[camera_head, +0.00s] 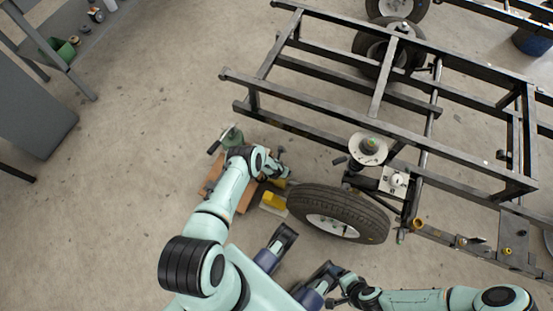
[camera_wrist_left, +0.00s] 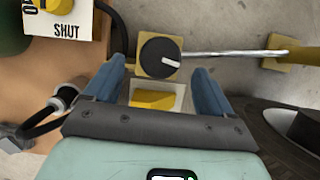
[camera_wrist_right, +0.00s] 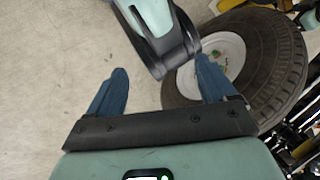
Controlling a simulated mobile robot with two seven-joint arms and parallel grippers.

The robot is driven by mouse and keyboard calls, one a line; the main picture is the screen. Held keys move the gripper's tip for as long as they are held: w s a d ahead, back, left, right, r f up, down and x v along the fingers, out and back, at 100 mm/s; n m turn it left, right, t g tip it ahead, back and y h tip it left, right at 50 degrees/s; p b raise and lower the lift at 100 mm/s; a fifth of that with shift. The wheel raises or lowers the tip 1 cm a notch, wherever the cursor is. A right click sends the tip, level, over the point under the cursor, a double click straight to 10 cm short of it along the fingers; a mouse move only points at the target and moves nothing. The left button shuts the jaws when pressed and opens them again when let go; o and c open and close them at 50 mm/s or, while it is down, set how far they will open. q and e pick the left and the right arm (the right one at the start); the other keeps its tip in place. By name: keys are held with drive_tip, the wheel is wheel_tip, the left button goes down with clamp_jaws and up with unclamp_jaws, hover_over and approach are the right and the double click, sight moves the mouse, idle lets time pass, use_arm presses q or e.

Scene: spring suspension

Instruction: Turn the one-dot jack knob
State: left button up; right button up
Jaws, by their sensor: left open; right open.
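In the left wrist view a round black knob (camera_wrist_left: 160,57) with a white pointer sits on a yellow block just beyond my left fingertips. Another yellow knob (camera_wrist_left: 57,5) sits on a plate marked SHUT at upper left. I cannot make out any dots, so I cannot tell which is the one-dot knob. My left gripper (camera_wrist_left: 158,82) is open and empty above these; in the head view it is beside the wheel (camera_head: 340,205). My right gripper (camera_wrist_right: 160,85) is open and empty.
A metal rod (camera_wrist_left: 225,53) runs from the black knob's block to another yellow block (camera_wrist_left: 288,52). The black frame (camera_head: 330,118) with its suspension parts stands beyond the wheel. A bench (camera_head: 75,45) is at upper left. The floor at left is clear.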

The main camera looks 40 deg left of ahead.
use_arm(q)
drive_tip(key=p+v, duration=0.3)
drive_tip(key=v, duration=0.5)
drive_tip(key=shift+p, duration=0.4)
use_arm(e)
drive_tip(key=s+a+r+g, duration=0.1)
drive_tip(key=s+r, duration=0.2)
drive_tip(key=r, duration=0.1)
drive_tip(key=shift+s+r+y, duration=0.25)
drive_tip(key=shift+s+y, duration=0.05)
drive_tip(key=shift+s, duration=0.1)
use_arm(q)
drive_tip(key=shift+s+r, duration=0.1)
drive_tip(key=shift+s, duration=0.05)
use_arm(e)
drive_tip(key=shift+a+r, duration=0.1)
